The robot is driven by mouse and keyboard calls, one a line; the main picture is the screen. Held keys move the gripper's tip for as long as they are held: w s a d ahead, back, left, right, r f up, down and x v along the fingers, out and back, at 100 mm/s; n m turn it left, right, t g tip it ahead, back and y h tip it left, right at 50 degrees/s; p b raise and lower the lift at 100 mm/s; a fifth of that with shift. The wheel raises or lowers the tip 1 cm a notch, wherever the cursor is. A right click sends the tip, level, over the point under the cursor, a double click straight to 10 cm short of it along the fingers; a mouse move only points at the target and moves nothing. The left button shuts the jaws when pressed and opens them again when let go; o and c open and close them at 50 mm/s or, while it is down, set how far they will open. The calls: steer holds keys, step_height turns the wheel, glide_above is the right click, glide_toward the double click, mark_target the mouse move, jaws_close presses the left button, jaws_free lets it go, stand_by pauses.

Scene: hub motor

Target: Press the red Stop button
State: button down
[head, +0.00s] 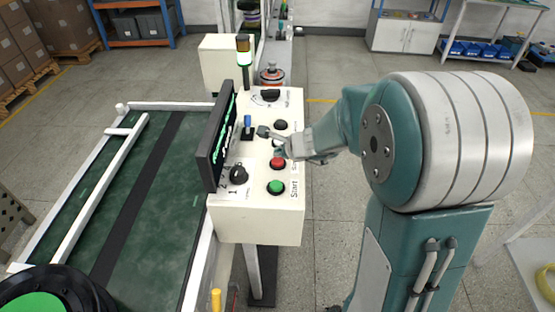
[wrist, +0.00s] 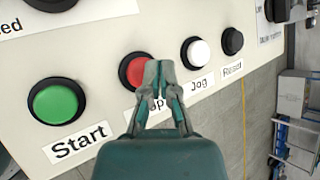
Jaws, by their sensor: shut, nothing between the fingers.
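The red Stop button (head: 278,162) sits on the cream control panel (head: 257,220), above the green Start button (head: 275,187) in the head view. In the wrist view the red button (wrist: 134,71) is partly hidden behind my fingertips, and its label is partly covered too. My gripper (wrist: 158,75) is shut and empty, its fingertips overlapping the right part of the red button in this view. In the head view my gripper (head: 268,135) is over the panel, just beyond the red button. I cannot tell whether the fingertips touch the panel.
The green button (wrist: 57,101) is left of the red one and the white Jog button (wrist: 195,53) right of it in the wrist view, with a black Reset button (wrist: 232,41) further right. A black display (head: 217,137) stands along the panel's left edge, beside a green conveyor (head: 150,200).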

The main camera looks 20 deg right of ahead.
mark_target(280, 161)
steer(key=shift+f, duration=0.1)
steer(key=shift+f, duration=0.25)
steer(key=shift+f, duration=0.55)
stand_by(0.9)
steer(key=shift+r, duration=1)
steer(key=shift+r, duration=0.1)
steer(key=shift+r, duration=2.4)
